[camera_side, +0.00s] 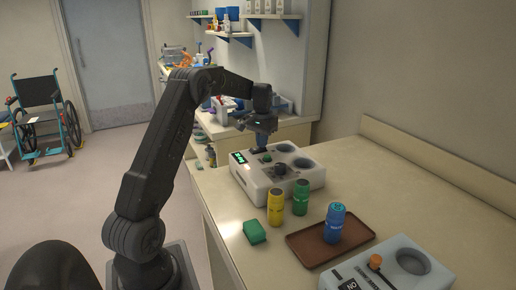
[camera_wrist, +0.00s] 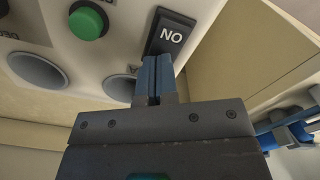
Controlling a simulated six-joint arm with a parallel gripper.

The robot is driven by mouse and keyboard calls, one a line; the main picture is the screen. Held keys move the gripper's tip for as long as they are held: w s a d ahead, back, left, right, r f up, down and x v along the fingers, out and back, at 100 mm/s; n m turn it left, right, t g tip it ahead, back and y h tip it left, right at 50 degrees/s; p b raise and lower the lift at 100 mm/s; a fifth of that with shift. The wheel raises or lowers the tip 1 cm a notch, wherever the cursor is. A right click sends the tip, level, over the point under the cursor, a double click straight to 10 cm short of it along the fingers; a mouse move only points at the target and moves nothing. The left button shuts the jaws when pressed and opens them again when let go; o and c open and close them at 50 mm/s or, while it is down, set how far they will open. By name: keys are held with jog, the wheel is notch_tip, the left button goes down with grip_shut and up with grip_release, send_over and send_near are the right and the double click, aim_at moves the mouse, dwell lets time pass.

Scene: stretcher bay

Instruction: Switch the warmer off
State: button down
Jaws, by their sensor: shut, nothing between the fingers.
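A white unit (camera_side: 262,188) with a lit green display (camera_side: 239,157) stands on the counter below my gripper (camera_side: 261,148). It has round wells, a green button (camera_side: 267,157) and a dark knob (camera_side: 280,168). In the wrist view, a black rocker switch (camera_wrist: 172,35) lettered ON shows upside down, beside the green button (camera_wrist: 88,22). My gripper's blue fingers (camera_wrist: 155,62) are shut and empty, with their tips at the rocker's near edge. I cannot tell if they touch it. The fingers and hand hide the rocker in the side view.
A second white unit (camera_side: 345,274) with an orange knob stands at the front right. Yellow (camera_side: 275,208), green (camera_side: 301,198) and blue (camera_side: 334,223) bottles stand nearby, the blue one on a brown tray (camera_side: 305,250). A green block (camera_side: 254,232) lies on the counter. The counter's right side is clear.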

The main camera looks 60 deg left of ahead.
jog(key=shift+f, duration=0.25)
jog(key=shift+r, duration=3.6)
jog(key=shift+d, duration=0.1)
